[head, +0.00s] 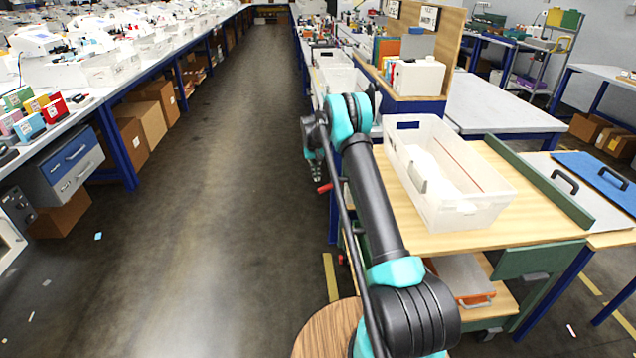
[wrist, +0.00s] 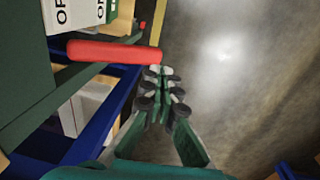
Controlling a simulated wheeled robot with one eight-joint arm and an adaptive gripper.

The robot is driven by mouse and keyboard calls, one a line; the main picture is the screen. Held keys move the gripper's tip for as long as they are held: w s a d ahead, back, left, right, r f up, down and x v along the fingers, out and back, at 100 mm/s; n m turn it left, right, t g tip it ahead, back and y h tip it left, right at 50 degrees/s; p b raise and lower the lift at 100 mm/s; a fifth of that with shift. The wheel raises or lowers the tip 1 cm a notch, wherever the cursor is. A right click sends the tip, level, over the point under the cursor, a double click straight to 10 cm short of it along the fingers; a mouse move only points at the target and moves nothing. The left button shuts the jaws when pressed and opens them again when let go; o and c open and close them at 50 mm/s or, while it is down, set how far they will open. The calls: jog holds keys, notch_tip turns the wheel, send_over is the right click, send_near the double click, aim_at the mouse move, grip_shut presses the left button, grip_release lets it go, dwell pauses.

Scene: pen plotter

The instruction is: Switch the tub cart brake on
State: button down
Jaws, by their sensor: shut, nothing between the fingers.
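The tub cart (head: 432,240) has a wooden top and green sides, and a white translucent tub (head: 462,213) stands on it. A red lever (head: 325,187) sticks out at the cart's left side. In the wrist view the red lever (wrist: 112,51) lies nearly level across the upper left, with its free end beside my fingertips. My gripper (wrist: 158,72) is shut and empty, its tips close to that end; I cannot tell whether they touch. In the head view my gripper (head: 317,178) hangs low beside the cart, partly hidden by my arm.
White labels (wrist: 62,14) with cut-off dark letters sit above the lever in the wrist view. Blue bench legs (head: 333,205) stand near my gripper. A blue panel with a handle (head: 600,180) lies at the right.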

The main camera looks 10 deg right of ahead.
jog(key=a+r, duration=0.3)
jog(key=r, duration=0.5)
jog(key=shift+a+r, duration=0.15)
jog(key=shift+a, duration=0.25)
jog(key=s+d+r+t, duration=0.1)
jog(key=s+d+r, duration=0.25)
jog(key=s, duration=0.45)
jog(key=s+d+r, duration=0.2)
jog(key=s+r, duration=0.3)
jog(key=s, duration=0.3)
jog(key=s+d+r+t, duration=0.1)
jog(key=s+d+r, duration=0.25)
jog(key=s, duration=0.55)
jog(key=s+d+f+t, duration=0.1)
jog(key=s+f, duration=0.1)
jog(key=s, duration=1.3)
jog(key=s+d+f+t+y, duration=0.1)
jog(key=s+f, duration=0.2)
jog(key=s, duration=1.2)
jog(key=shift+d+f, duration=0.3)
